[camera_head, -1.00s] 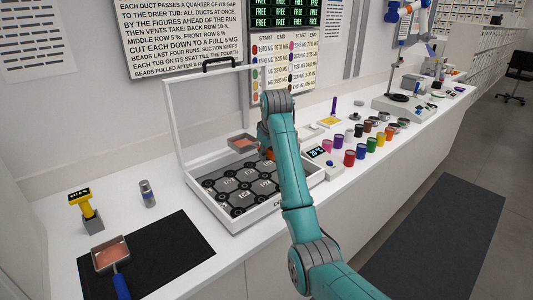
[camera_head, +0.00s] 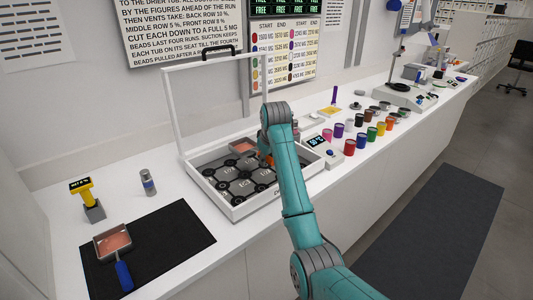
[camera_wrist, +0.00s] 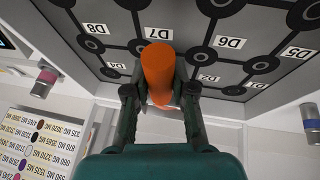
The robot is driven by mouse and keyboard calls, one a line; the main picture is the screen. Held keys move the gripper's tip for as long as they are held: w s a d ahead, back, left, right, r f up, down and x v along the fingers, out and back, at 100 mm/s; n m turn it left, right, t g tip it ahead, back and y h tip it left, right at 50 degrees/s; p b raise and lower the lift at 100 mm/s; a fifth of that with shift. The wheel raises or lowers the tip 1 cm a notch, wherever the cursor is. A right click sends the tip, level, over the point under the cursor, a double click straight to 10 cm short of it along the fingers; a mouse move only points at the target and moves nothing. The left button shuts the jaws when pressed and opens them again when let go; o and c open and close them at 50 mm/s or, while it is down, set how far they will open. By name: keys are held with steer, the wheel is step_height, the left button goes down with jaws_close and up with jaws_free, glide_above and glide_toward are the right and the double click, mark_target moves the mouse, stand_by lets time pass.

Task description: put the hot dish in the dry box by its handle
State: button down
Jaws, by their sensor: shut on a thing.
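My gripper (camera_wrist: 160,82) is shut on the orange handle (camera_wrist: 157,66) of a square grey dish (camera_head: 232,150) with a pinkish filling. My arm hides the gripper and part of the box's right side. The wrist view hardly shows the dish.
A second square dish (camera_head: 112,240) with a blue handle lies on a black mat (camera_head: 180,238) at the left. A yellow-topped meter (camera_head: 82,192) and a small grey cylinder (camera_head: 147,182) stand behind the mat. Several coloured jars (camera_head: 361,141) and a display (camera_head: 316,141) are right of the box.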

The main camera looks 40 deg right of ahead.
steer(key=shift+f, duration=2.55)
steer(key=c, duration=0.9)
jaws_free()
steer(key=shift+f, duration=0.1)
steer(key=shift+r, duration=3.05)
